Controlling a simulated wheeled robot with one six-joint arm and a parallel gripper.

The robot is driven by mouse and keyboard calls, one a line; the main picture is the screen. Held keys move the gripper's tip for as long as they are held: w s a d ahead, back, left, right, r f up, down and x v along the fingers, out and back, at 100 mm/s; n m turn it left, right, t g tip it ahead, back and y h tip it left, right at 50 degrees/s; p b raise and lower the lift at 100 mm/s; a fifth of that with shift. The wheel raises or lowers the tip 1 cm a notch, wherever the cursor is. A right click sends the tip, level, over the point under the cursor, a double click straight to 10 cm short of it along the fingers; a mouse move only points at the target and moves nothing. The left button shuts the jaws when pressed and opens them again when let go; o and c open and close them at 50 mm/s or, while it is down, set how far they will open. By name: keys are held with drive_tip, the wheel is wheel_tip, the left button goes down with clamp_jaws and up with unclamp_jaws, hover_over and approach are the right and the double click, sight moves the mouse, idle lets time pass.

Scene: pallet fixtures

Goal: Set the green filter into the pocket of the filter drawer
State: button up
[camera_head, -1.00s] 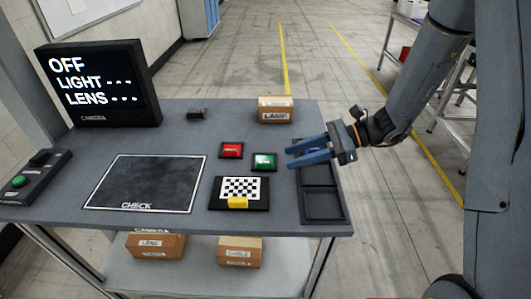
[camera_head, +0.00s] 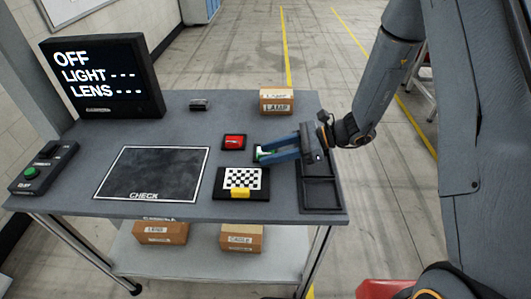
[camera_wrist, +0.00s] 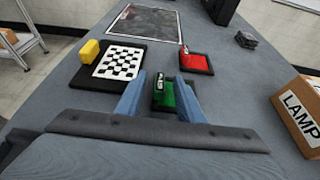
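The green filter (camera_head: 264,154) lies on a small dark square pad on the table, partly hidden by my fingers in the head view. The wrist view also shows my gripper (camera_wrist: 160,88). A dark tray with pockets, seemingly the filter drawer (camera_head: 322,210), sits at the table's right edge. Its front pocket looks empty; my gripper covers its back part.
A red filter (camera_head: 234,141) lies on its pad behind and left. A checkered board (camera_head: 243,179) with a yellow block is in front. A LAMP box (camera_head: 277,101) stands at the back right. The CHECK mat (camera_head: 150,174), monitor (camera_head: 105,80) and button box (camera_head: 42,166) are left.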

clamp_jaws()
drive_tip(key=shift+r, duration=0.15)
